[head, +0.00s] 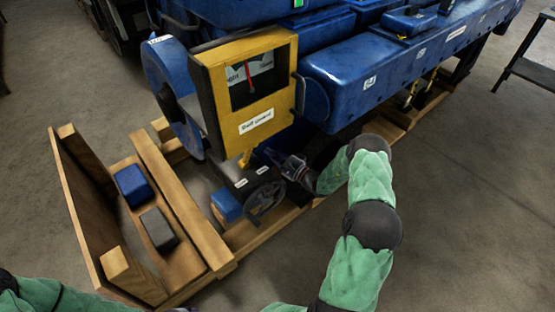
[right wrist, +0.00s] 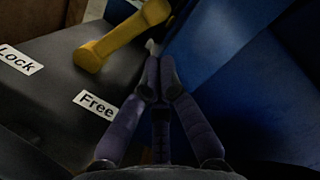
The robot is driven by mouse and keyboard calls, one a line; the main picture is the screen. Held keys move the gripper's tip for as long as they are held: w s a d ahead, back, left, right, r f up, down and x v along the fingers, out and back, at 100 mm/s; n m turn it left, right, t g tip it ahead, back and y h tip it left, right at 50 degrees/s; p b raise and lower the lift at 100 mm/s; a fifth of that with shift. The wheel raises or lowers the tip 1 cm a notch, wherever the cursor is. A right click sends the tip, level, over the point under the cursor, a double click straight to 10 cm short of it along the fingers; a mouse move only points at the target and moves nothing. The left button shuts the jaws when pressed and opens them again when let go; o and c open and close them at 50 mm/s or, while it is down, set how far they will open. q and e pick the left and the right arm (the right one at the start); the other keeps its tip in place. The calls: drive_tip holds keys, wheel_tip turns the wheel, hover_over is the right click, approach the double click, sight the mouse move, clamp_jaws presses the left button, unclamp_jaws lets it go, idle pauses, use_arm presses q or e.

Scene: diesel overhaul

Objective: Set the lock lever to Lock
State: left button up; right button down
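The yellow lock lever (head: 245,158) stands on top of a dark box (head: 228,172) below the yellow gauge panel. In the right wrist view the lever (right wrist: 122,36) runs from its round base up and to the right. The "Lock" label (right wrist: 18,58) lies left of its base, and the "Free" label (right wrist: 97,105) lies below it. My right gripper (right wrist: 158,75) has its fingertips together with nothing seen between them. It is right of the lever and looks apart from it; in the head view it is small and dark (head: 290,166). My left gripper is not clearly visible.
The yellow panel (head: 262,115) with a red pointer rises just behind the lever. A blue flywheel (head: 170,85) is left of it, and the blue engine (head: 370,75) fills the back. A wooden frame (head: 180,200) with a blue block (head: 133,185) and a grey block (head: 158,228) lies left.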

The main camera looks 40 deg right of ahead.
sight(256, 147)
drive_tip(key=shift+b+x, duration=0.5)
drive_tip(key=shift+x, duration=1.75)
drive_tip(key=shift+a+r+n, duration=0.2)
drive_tip(key=shift+r+n, duration=0.05)
drive_tip(key=shift+n, duration=0.15)
drive_tip(key=shift+a+r+n+g, duration=0.2)
drive_tip(key=shift+a+n+g, duration=0.05)
drive_tip(key=shift+n+g, duration=0.05)
drive_tip(key=shift+s+a+r+n+p, duration=0.1)
drive_tip(key=shift+a+r+n+p, duration=0.45)
drive_tip(key=shift+a+n, duration=0.3)
drive_tip(key=a+r+n+g+b, duration=0.1)
drive_tip(key=a+n, duration=0.5)
drive_tip(key=a, duration=0.1)
drive_tip(key=shift+s+g, duration=0.3)
